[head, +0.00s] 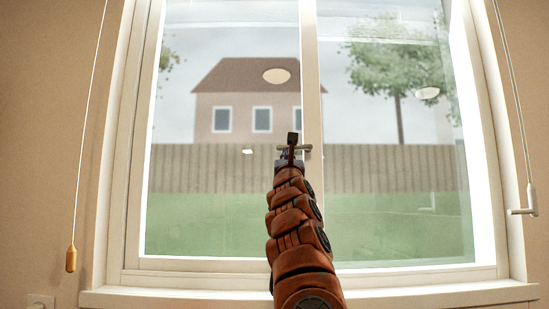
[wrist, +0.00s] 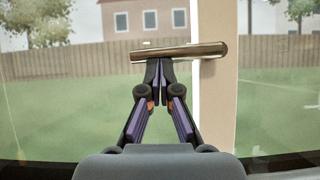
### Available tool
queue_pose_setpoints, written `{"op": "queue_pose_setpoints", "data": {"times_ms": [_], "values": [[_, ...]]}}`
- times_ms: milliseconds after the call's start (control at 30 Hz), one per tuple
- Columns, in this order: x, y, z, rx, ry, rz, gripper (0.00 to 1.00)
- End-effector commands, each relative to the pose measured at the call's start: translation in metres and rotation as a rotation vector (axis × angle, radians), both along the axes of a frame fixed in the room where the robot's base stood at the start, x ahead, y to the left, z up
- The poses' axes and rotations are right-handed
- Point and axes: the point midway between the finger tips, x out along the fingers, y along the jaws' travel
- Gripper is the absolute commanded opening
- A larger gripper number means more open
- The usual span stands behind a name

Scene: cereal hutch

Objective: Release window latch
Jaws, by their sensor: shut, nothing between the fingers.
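The window latch (wrist: 190,51) is a metallic bar lying horizontally in the wrist view, its right end over the pale upright window stile (wrist: 219,90). In the head view the latch (head: 308,148) shows at the middle of the window, partly hidden behind my gripper (head: 291,149). In the wrist view my gripper (wrist: 160,70) is shut with nothing between the fingers. Its tips are just below the latch bar, left of the stile, and seem to meet its lower edge. I cannot tell whether they touch it.
The white window frame (head: 115,150) surrounds the glass, above a sill (head: 420,292). A cord with a wooden pull (head: 71,259) hangs at left. A rod with a crank handle (head: 524,211) hangs at right. A wall outlet (head: 40,301) is at lower left.

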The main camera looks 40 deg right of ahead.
Motion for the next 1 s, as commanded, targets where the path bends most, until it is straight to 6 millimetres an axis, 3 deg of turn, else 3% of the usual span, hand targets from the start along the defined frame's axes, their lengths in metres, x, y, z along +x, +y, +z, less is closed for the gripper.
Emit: {"op": "queue_pose_setpoints", "data": {"times_ms": [733, 1000], "values": [[-0.006, -0.009, 0.001, 0.021, -0.016, -0.018, 0.00], [-0.008, -0.009, -0.018, 0.021, -0.017, -0.021, 0.00]]}}
